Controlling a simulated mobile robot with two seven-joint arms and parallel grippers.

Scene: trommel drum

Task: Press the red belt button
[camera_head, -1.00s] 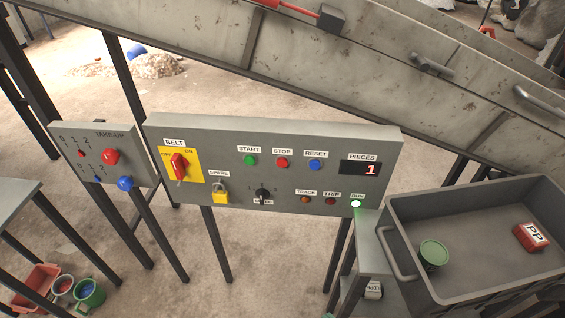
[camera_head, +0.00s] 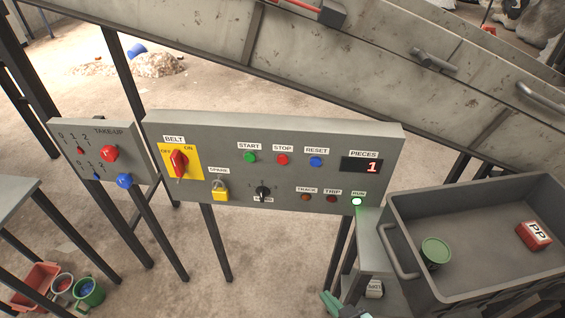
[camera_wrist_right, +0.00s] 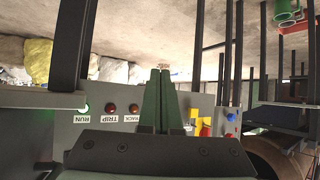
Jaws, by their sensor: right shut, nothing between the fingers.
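The belt control panel (camera_head: 225,190) stands below the sloping conveyor. Its red button (camera_head: 283,159), labelled STOP, sits between the green START button (camera_head: 250,158) and the blue RESET button (camera_head: 316,162). A red rotary switch (camera_head: 179,163) labelled BELT is on a yellow plate at the left. My right gripper (camera_head: 328,300) shows its green fingers at the bottom edge, below the panel and apart from the red button. In the right wrist view the gripper (camera_wrist_right: 160,72) is shut and empty, with the inverted panel (camera_wrist_right: 110,135) behind it. My left gripper is out of view.
A green RUN lamp (camera_head: 357,201) is lit, and the PIECES display (camera_head: 361,167) reads 1. A yellow padlock (camera_head: 220,191) hangs on the panel. The take-up panel (camera_head: 98,153) stands at left. A grey crate (camera_head: 400,215) stands at right, near my right gripper.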

